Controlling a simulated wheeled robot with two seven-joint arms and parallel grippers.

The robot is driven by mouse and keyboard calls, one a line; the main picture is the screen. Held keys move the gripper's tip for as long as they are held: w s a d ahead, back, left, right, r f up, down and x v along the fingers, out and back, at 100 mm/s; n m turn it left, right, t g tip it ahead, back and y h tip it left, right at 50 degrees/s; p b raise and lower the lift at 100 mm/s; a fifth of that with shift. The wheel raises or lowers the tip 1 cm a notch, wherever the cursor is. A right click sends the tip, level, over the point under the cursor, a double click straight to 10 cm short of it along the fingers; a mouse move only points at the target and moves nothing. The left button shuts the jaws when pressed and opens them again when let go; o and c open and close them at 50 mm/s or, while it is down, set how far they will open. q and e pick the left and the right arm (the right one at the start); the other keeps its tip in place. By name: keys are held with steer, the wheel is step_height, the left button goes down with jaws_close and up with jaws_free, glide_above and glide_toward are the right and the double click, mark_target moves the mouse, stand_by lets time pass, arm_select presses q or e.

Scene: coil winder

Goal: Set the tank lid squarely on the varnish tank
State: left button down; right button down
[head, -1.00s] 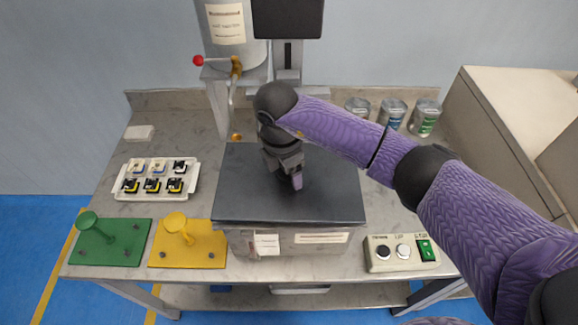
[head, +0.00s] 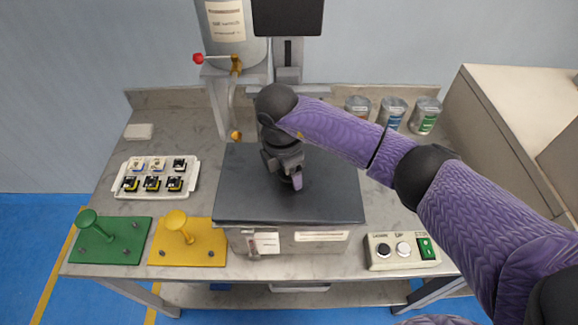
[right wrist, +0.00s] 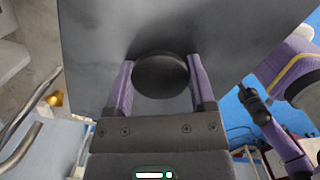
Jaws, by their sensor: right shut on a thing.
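The tank lid (head: 335,195) is a flat dark grey rectangular plate. It lies over the top of the varnish tank (head: 318,240), a grey metal box with labels on its front, and hides the tank's opening. In the head view the lid looks roughly lined up with the tank; I cannot tell whether it is fully seated. My right gripper (head: 295,180) is above the middle of the lid. In the right wrist view its purple fingers (right wrist: 160,85) are shut on the lid's round black knob (right wrist: 160,72). My left gripper does not show in the head view.
A white tray (head: 192,190) of small parts, a green plate (head: 115,250) and a yellow plate (head: 205,250) with knobs stand left of the tank. A button box (head: 400,265) is at the right. Several cans (head: 425,115) stand behind. A brass-tipped pipe (head: 236,134) hangs behind the lid.

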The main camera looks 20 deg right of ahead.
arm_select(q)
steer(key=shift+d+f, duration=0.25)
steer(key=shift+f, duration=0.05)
arm_select(e)
steer(key=shift+f, duration=0.45)
jaws_free()
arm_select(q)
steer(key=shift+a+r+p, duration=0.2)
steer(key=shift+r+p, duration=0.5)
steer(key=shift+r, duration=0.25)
arm_select(e)
steer(key=r, duration=0.6)
steer(key=a+r, duration=0.1)
steer(key=r, duration=0.2)
steer(key=shift+s+a+r, duration=0.1)
steer(key=shift+r, duration=0.3)
